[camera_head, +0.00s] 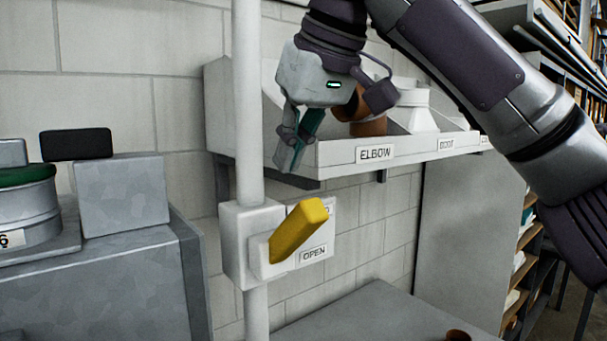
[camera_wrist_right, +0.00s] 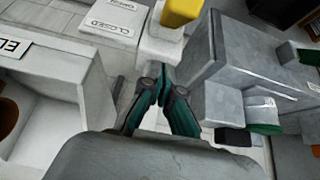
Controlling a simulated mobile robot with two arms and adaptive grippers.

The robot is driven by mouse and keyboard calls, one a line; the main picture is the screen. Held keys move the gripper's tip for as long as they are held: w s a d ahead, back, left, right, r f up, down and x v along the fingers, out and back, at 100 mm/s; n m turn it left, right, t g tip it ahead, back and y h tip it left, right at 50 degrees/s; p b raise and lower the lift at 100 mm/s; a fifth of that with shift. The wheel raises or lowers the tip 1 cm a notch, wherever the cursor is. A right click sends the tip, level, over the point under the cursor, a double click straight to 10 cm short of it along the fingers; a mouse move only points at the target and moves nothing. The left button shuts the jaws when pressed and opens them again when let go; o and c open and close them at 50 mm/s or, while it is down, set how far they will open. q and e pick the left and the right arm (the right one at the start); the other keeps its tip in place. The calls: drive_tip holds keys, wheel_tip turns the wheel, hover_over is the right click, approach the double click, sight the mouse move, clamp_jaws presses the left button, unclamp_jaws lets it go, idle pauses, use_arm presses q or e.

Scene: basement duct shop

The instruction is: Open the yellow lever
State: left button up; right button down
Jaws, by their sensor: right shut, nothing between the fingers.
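The yellow lever (camera_head: 298,230) is mounted on a white box (camera_head: 236,240) on a vertical white pipe. It slants up and toward the right, above a label reading OPEN (camera_head: 313,254); a second label above it is partly hidden. My right gripper (camera_head: 287,170) is above the lever, pointing down, shut and empty, with a clear gap between them. In the right wrist view the fingertips (camera_wrist_right: 163,95) are together, and the yellow lever (camera_wrist_right: 181,12) shows at the top edge beside a CLOSED label (camera_wrist_right: 113,22). My left gripper is not in view.
A white bin shelf (camera_head: 340,151) labelled ELBOW, holding brown and white fittings, is right behind the gripper. A grey metal cabinet (camera_head: 110,275) with a block and a green-topped round tin (camera_head: 28,205) stands left. A grey table (camera_head: 380,318) lies below right. The space around the lever's front is clear.

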sight(291, 236)
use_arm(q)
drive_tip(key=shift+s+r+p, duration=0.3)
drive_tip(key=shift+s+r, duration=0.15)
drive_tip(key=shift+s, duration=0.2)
use_arm(e)
drive_tip(key=shift+s+d+f, duration=0.4)
drive_tip(key=shift+s+f, duration=0.15)
drive_tip(key=shift+f, duration=0.3)
drive_tip(key=shift+s+d+f, duration=0.4)
drive_tip(key=shift+s+f, duration=0.15)
drive_tip(key=shift+f, duration=0.25)
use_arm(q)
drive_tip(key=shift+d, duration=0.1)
